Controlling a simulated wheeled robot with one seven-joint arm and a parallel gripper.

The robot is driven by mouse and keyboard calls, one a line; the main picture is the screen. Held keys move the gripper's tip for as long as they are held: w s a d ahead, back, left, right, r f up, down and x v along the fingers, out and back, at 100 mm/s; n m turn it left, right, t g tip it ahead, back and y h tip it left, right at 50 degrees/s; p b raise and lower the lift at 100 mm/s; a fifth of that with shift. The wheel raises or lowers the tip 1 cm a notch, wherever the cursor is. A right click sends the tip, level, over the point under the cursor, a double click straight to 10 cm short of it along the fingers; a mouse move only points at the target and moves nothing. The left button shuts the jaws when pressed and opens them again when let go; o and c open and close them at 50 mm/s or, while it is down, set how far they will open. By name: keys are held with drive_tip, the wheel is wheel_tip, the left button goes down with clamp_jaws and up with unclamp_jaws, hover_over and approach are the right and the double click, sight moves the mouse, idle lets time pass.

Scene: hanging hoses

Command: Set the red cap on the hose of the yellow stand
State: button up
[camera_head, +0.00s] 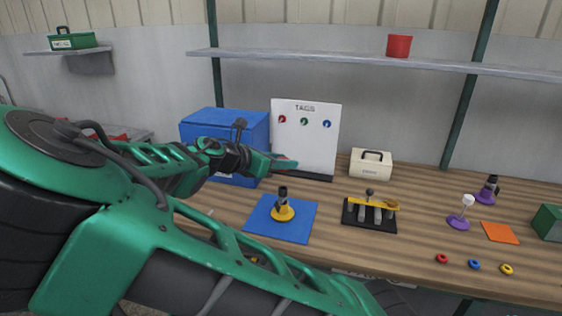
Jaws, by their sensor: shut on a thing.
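The yellow stand (283,213) is on the blue mat (258,222) near the middle of the table. A short black hose end (283,192) rises upright from it, and nothing red shows on it. My gripper (275,162) is above and behind the stand in the picture, in front of the white tag board.
A black rack with a yellow tool (374,204) stands right of the mat. A blue box (225,130), the tag board (306,136) and a cream case (371,164) stand behind. Purple stands (487,192) and small rings (474,264) are at the right. My arm hides the table's left.

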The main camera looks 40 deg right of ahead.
sight(284, 188)
drive_tip(key=shift+f, duration=2.8)
drive_tip(key=shift+s+f, duration=0.15)
drive_tip(key=shift+f, duration=1.6)
drive_tip(key=o, duration=1.1)
drive_tip(key=v, duration=1)
drive_tip(key=shift+a, duration=0.4)
